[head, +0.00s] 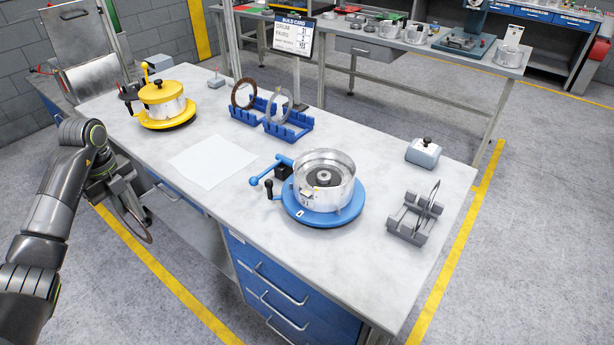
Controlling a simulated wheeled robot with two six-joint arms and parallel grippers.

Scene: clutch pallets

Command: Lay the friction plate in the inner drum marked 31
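My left gripper (112,186) hangs at the left, in front of the table's near edge. It appears shut on a thin dark ring plate (149,236), which hangs tilted below it, partly hidden by the gripper. A silver drum (336,196) sits on a blue round base (322,219) at the table's middle right. Its top is open, with a dark hub inside; a small label on its front seems to read 31. A brown ring plate (234,95) and a grey ring plate (268,112) stand upright in blue racks (290,133). My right gripper is not in view.
A yellow-topped drum unit (168,119) stands at the back left. A white sheet (212,161) lies mid-table. A grey rack (408,228) with an upright ring and a grey block (422,154) are at the right. A build card (293,38) stands behind. Blue handles stick out left of the drum.

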